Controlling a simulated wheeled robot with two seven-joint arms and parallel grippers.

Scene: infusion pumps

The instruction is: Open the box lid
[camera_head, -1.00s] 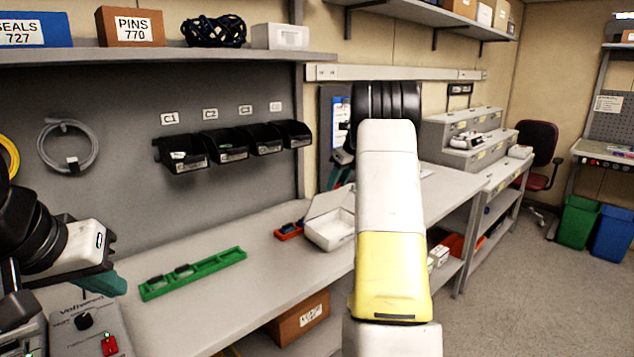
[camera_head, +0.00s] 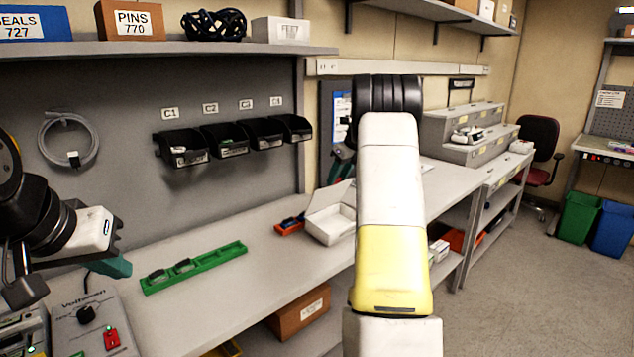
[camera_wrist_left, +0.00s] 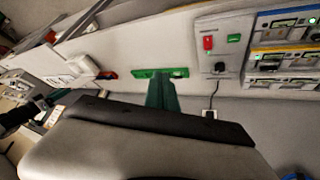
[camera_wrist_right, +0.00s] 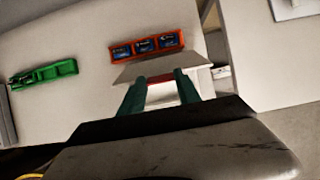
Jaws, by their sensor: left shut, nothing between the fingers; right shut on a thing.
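The white box (camera_head: 328,228) stands on the bench, with its lid (camera_head: 327,197) raised and tilted at the back. In the right wrist view the lid (camera_wrist_right: 160,66) shows as a grey panel above the box's white inside (camera_wrist_right: 165,93).
An orange tray (camera_head: 290,226) with blue items lies just left of the box. A green tray (camera_head: 195,268) lies further left. A grey control box (camera_head: 90,320) stands near my left gripper. Black bins (camera_head: 228,140) hang on the wall. The bench between the trays is clear.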

